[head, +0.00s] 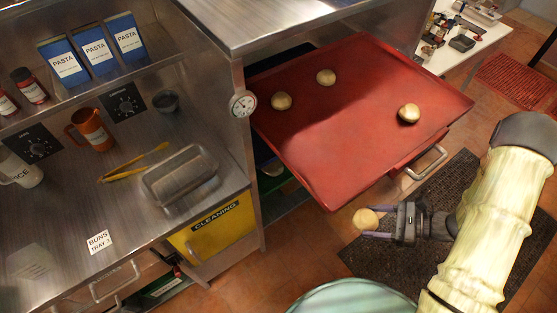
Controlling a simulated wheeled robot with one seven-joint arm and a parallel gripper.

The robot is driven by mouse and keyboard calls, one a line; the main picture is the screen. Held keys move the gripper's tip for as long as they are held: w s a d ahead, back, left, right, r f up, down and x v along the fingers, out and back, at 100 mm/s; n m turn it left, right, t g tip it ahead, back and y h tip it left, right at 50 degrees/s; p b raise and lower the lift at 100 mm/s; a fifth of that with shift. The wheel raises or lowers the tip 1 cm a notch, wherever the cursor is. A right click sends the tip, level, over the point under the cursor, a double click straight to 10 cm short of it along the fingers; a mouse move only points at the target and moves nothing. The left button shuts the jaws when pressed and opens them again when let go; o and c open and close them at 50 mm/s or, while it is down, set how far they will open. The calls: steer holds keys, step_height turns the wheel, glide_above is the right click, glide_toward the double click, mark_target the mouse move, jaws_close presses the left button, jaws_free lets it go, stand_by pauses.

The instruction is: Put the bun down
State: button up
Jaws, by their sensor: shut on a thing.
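My gripper (374,224) is shut on a round golden bun (365,219). It holds the bun in front of the red tray, above the floor in the picture. The red tray (350,130) sticks out from the metal cabinet. Several buns are in view: one on the tray near its left side (281,101), one toward the back (326,77) and one at the right (408,113). The tray's middle and front are bare. The held bun looks apart from the tray.
A metal handle (427,163) sits below the tray's right edge. A steel counter (120,205) at the left holds yellow tongs (133,174), a metal pan (181,179) and an orange mug (91,129). A dark mat (385,258) lies on the floor.

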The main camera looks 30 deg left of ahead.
steer(key=w+d+f+m+t+h, duration=0.2)
steer(key=w+d+f+m+t, duration=0.2)
steer(key=w+d+m+t, duration=0.5)
steer(key=d+m+t+b, duration=0.1)
steer(key=d+t, duration=0.1)
steer(key=d, duration=0.1)
steer(key=shift+w+f+t, duration=0.25)
steer(key=shift+w+t, duration=0.05)
steer(key=shift+w, duration=0.05)
